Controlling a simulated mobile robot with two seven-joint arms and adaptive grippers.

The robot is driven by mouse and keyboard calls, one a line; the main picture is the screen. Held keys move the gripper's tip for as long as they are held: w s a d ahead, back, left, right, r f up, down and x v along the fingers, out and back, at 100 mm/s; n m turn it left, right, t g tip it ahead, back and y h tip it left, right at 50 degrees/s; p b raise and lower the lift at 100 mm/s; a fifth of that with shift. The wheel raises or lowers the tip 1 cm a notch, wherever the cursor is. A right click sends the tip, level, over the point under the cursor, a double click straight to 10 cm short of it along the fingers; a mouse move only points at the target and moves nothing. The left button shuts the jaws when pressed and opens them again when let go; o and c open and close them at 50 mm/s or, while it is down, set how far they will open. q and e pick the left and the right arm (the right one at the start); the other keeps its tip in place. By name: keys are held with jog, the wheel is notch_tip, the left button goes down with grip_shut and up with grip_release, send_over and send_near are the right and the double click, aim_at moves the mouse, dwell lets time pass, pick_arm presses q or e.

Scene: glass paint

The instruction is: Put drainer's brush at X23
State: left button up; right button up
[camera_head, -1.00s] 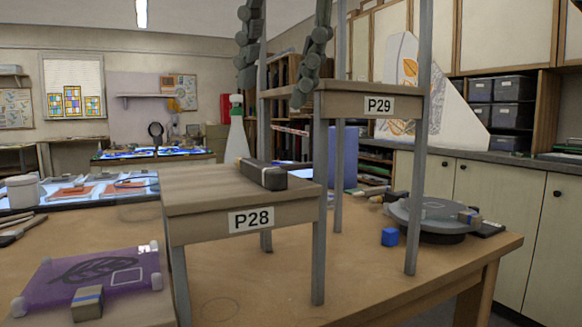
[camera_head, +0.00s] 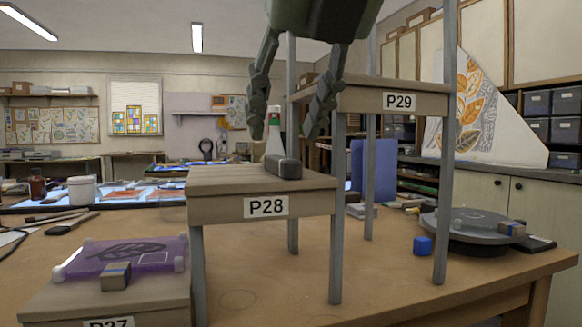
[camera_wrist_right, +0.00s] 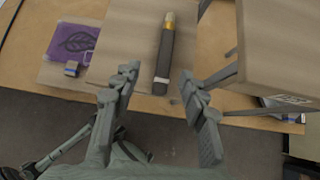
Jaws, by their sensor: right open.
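A brush with a dark handle (camera_head: 284,167) lies on the wooden stand marked P28 (camera_head: 195,181). In the right wrist view, the brush (camera_wrist_right: 163,58) shows a gold ferrule and a pale tip, its handle end towards me. My right gripper (camera_head: 287,126) is open and empty, with its fingers spread above the brush. In the right wrist view, the handle end shows between the fingers of the gripper (camera_wrist_right: 160,78), apart from both. I cannot read a label X23 in any view. My left gripper is not in view.
A taller stand marked P29 (camera_head: 425,103) rises close on the right. A low stand (camera_head: 150,304) at front left holds a purple glass sheet (camera_head: 130,254) and a small block (camera_head: 115,276). A blue cube (camera_head: 423,245) and a round turntable (camera_head: 465,235) stand at right.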

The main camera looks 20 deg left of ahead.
aim_at(279, 157)
jog(key=x, duration=0.2)
jog(key=p+x, duration=0.1)
jog(key=x, duration=0.1)
jog(key=w+x, duration=0.1)
jog(key=x, duration=0.2)
jog(key=shift+s+d+r, duration=0.1)
jog(key=shift+r, duration=0.3)
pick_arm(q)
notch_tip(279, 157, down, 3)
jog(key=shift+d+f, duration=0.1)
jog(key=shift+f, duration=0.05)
pick_arm(e)
grip_shut()
